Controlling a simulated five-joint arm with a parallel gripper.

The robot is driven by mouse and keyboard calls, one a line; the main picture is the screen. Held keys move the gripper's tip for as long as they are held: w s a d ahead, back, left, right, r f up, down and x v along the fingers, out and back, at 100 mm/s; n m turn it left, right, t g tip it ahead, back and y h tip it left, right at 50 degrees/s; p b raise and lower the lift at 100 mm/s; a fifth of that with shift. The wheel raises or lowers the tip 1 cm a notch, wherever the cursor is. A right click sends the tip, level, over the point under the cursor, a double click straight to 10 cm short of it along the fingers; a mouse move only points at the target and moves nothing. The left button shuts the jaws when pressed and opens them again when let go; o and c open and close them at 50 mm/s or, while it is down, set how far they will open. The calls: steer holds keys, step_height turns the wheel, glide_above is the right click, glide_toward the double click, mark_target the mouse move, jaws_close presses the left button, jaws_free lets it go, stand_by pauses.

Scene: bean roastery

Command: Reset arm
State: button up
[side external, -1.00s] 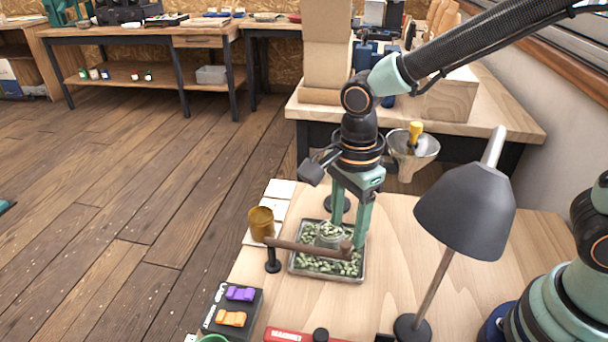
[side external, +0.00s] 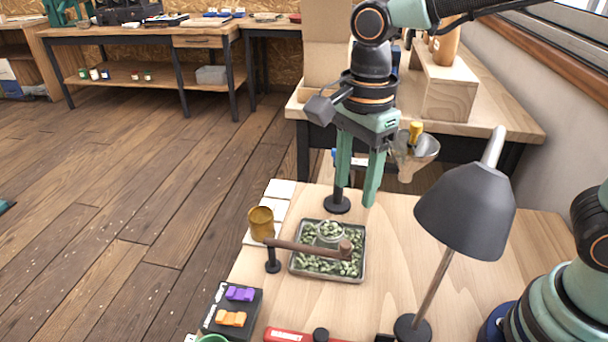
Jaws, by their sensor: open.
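My gripper (side external: 355,203) hangs above the workbench with its two green fingers pointing down, open and with nothing between them. It is above and behind a metal tray (side external: 297,270) of green beans, clear of it. A small clear cup (side external: 331,232) with beans in it sits in the tray. A brown bar (side external: 305,248) with a rounded end crosses over the front part of the tray.
A brass-coloured cup (side external: 261,223) stands left of the tray. A grey desk lamp (side external: 466,210) rises at the right. A black holder with purple and orange pieces (side external: 232,310) lies at the front left. Bare bench (side external: 395,255) shows between tray and lamp.

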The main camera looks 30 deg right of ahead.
steer(key=s+d+r+n+t, duration=0.2)
steer(key=d+n+t, duration=0.3)
steer(key=d+n, duration=1)
steer(key=shift+r+n, duration=0.6)
steer(key=shift+n, duration=0.7)
steer(key=shift+d, duration=0.1)
